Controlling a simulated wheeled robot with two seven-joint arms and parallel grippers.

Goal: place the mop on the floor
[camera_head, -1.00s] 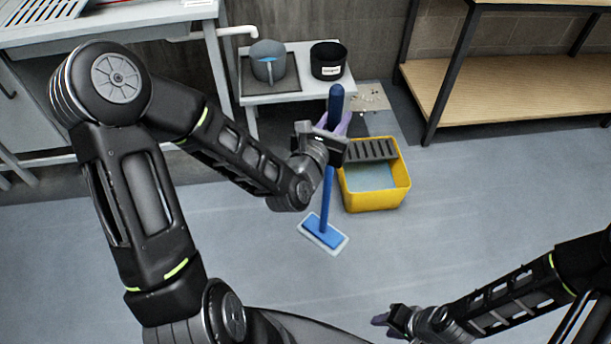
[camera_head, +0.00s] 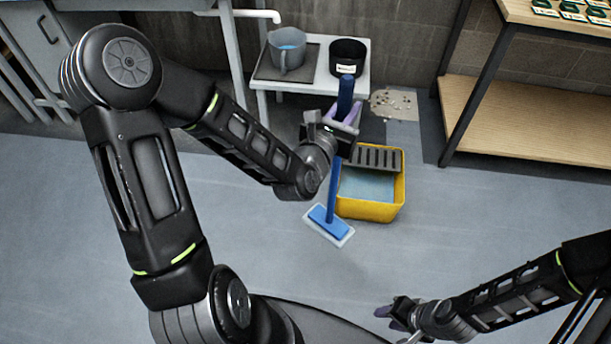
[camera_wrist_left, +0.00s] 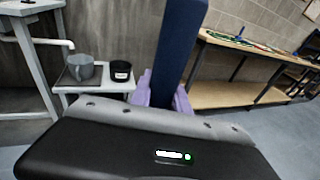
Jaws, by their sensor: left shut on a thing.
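The mop (camera_head: 331,226) has a blue handle and a flat blue head with a pale pad. My left gripper (camera_head: 344,118) is shut on the upper part of the mop handle, which is nearly upright. The mop head appears low, just left of the yellow bucket; I cannot tell whether it touches the floor (camera_head: 270,250). In the left wrist view, the dark blue handle (camera_wrist_left: 176,50) rises between the purple fingers (camera_wrist_left: 160,98). My right gripper (camera_head: 386,312) is at the lower right, away from the mop, its fingers too small to judge.
A yellow bucket (camera_head: 372,210) with a grey wringer (camera_head: 376,157) and water stands beside the mop. Behind is a low white table (camera_head: 312,83) with a grey jug (camera_head: 287,50) and black pot (camera_head: 347,58). A wooden shelf (camera_head: 530,120) stands right. Floor in front is clear.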

